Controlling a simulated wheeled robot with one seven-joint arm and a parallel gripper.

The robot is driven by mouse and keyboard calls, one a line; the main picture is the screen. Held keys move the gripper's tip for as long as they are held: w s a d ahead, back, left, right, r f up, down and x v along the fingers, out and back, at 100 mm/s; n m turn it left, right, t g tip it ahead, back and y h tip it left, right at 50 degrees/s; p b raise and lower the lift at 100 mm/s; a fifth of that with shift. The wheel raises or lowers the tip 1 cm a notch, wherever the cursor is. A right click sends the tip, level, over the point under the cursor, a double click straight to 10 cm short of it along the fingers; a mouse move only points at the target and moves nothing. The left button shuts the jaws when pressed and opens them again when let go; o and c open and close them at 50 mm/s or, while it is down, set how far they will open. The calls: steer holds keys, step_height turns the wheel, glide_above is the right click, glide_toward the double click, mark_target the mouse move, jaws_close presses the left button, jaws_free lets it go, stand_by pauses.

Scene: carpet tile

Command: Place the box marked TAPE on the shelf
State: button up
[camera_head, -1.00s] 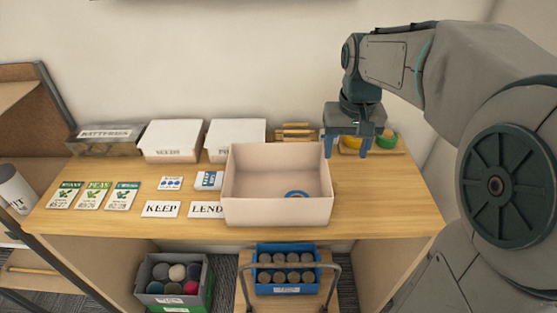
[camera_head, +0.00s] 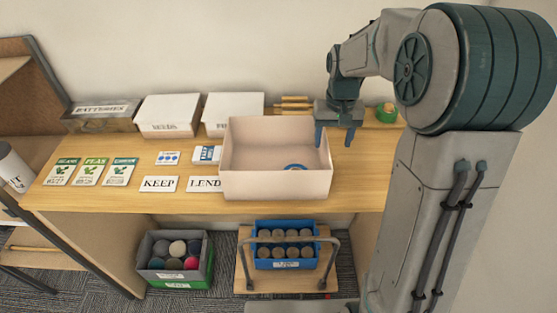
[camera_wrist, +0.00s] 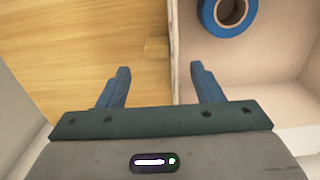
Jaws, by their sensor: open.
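An open, pale pink box (camera_head: 275,182) stands on the wooden table, with a blue tape roll (camera_head: 295,167) inside. No TAPE marking is readable on it. My gripper (camera_head: 334,143) is open at the box's right wall, with one finger on the inner side and one on the outer side. In the wrist view the box wall (camera_wrist: 174,70) runs between the two fingers, apart from both, and the blue roll (camera_wrist: 228,14) lies inside. A shelf unit (camera_head: 12,72) stands at the left edge, partly out of view.
White lidded boxes (camera_head: 168,115) and a clear BATTERIES box (camera_head: 100,117) stand along the wall. KEEP (camera_head: 159,184) and LEND cards and seed packets lie left of the pink box. A grey crate (camera_head: 152,249) and a trolley with a blue crate (camera_head: 287,264) are below the table.

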steer(key=f, duration=0.5)
steer(key=shift+s+p, duration=0.25)
steer(key=shift+p, duration=0.15)
jaws_close()
